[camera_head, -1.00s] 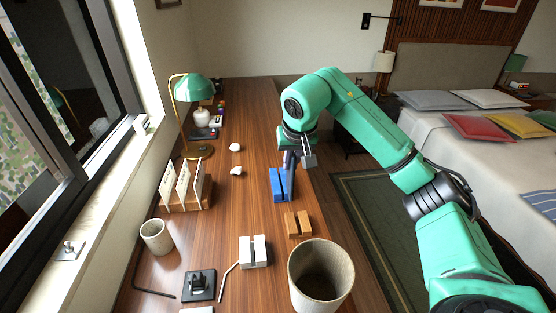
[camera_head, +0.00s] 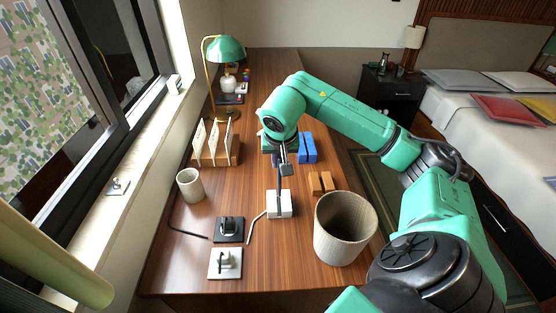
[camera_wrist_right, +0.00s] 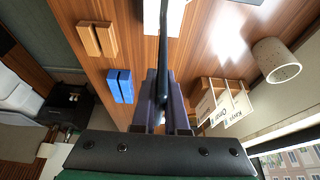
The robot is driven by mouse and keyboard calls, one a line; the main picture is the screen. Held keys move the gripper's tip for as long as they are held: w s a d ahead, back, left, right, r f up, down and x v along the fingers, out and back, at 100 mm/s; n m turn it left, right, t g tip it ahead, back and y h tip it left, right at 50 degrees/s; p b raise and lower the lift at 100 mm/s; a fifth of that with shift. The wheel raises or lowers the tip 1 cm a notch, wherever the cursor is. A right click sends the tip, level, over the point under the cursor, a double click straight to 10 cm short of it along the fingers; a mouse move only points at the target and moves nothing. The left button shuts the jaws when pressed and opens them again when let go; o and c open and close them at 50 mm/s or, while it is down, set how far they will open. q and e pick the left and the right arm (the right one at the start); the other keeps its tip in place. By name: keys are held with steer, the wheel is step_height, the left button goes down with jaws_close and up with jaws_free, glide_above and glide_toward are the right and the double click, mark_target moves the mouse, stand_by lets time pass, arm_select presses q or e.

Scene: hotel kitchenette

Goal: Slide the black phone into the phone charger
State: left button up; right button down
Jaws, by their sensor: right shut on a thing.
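The black phone (camera_head: 279,182) is held on edge in my right gripper (camera_head: 284,163) and looks like a thin dark strip. The right wrist view shows the phone (camera_wrist_right: 172,35) edge-on between the shut fingers (camera_wrist_right: 163,103). The white slotted block with a white cable, the phone charger (camera_head: 281,205), stands on the desk directly below the phone. The phone's lower end overlaps the charger in both views, and I cannot tell whether it is inside the slot. The charger (camera_wrist_right: 153,17) is partly cut off in the wrist view. My left gripper is not in view.
A blue slotted block (camera_head: 307,149) and a wooden slotted block (camera_head: 320,183) stand right of the charger. A large bin (camera_head: 345,230) is at the near right. A cup (camera_head: 190,185), a card rack (camera_head: 220,153) and two outlet plates (camera_head: 229,230) are to the left.

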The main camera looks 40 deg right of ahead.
step_height(320, 180, down, 2)
steer(key=shift+f+b, duration=0.25)
steer(key=shift+b, duration=0.65)
step_height(320, 180, down, 3)
steer(key=b, duration=0.3)
steer(key=shift+r, duration=0.1)
steer(key=shift+f+b, duration=0.9)
steer(key=shift+f, duration=0.4)
steer(key=c, duration=0.9)
jaws_free()
steer(key=shift+o, duration=0.2)
steer(key=shift+r, duration=0.15)
